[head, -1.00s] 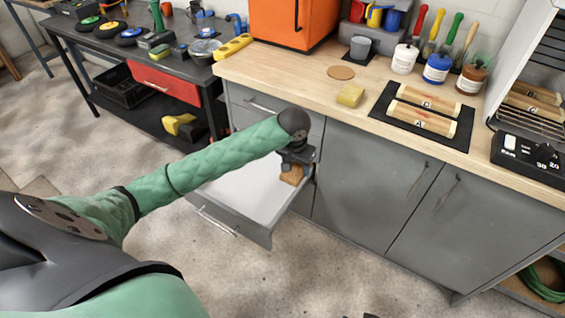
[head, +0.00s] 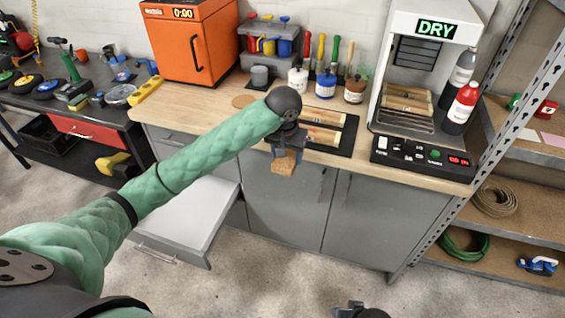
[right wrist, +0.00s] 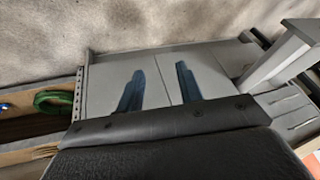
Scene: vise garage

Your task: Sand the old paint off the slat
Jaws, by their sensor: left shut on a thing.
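My left gripper (head: 285,148) is shut on a small brown block (head: 284,165), which looks like a sanding block. It holds the block in front of the workbench's front edge, over the cabinet doors. Two slats lie on a black mat on the bench: the back slat (head: 326,117) and the front slat (head: 322,134), partly hidden behind my left arm and gripper. My right gripper (right wrist: 158,90) shows two fingers apart with nothing between them; its top also shows at the bottom of the head view (head: 360,311).
A drawer (head: 180,215) stands open below the bench at left. A drying unit (head: 412,150) reading DRY holds slats (head: 407,100) on its rack. Paint jars (head: 325,85) and brushes stand behind the mat. An orange oven (head: 195,40) is at the back left.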

